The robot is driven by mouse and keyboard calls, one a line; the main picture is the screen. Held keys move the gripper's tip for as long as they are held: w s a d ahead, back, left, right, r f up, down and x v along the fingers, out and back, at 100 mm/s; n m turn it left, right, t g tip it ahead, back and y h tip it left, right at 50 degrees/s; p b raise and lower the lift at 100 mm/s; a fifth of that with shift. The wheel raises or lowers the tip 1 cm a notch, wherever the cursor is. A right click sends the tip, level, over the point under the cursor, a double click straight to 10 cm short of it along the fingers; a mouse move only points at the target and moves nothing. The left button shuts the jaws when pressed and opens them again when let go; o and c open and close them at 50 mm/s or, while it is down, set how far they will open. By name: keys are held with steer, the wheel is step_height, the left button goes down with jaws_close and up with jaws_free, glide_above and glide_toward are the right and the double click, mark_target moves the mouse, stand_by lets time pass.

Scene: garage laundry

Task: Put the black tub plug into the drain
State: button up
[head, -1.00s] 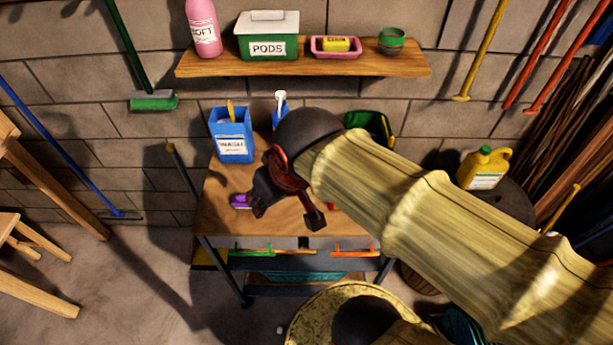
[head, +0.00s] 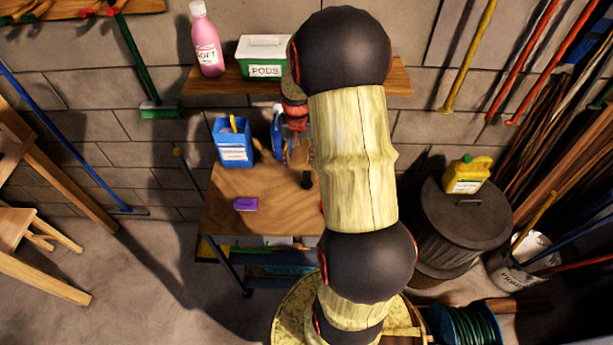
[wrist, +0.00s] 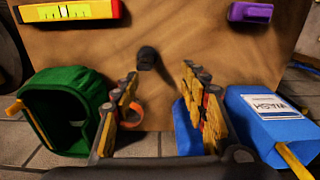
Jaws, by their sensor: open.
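A small black knob-like piece, apparently the tub plug (wrist: 147,58), stands on the wooden tabletop (wrist: 210,90) in the wrist view. It also shows in the head view (head: 307,180), beside my arm. My gripper (wrist: 160,78) is open and empty, its two fingers reaching toward the plug from the wall side. The plug appears between the finger lines, just beyond the tips and nearer the left finger; no contact shows. In the head view my gripper (head: 298,152) is partly hidden by my arm. I cannot make out a drain in either view.
A purple block (head: 246,204) and a red-and-yellow item (wrist: 70,11) lie on the tabletop. A shelf (head: 225,84) hangs above.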

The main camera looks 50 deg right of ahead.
mark_target(307, 171)
steer(key=f, duration=0.1)
steer(key=d+f, duration=0.1)
steer(key=f, duration=0.1)
steer(key=s+d+f, duration=0.1)
steer(key=shift+f, duration=0.2)
steer(key=shift+s+d+f, duration=0.1)
steer(key=shift+d+f, duration=0.1)
steer(key=shift+f, duration=1.15)
steer(key=shift+s+d+f, duration=0.1)
steer(key=shift+d+f, duration=0.05)
steer(key=shift+f, duration=1.2)
jaws_close()
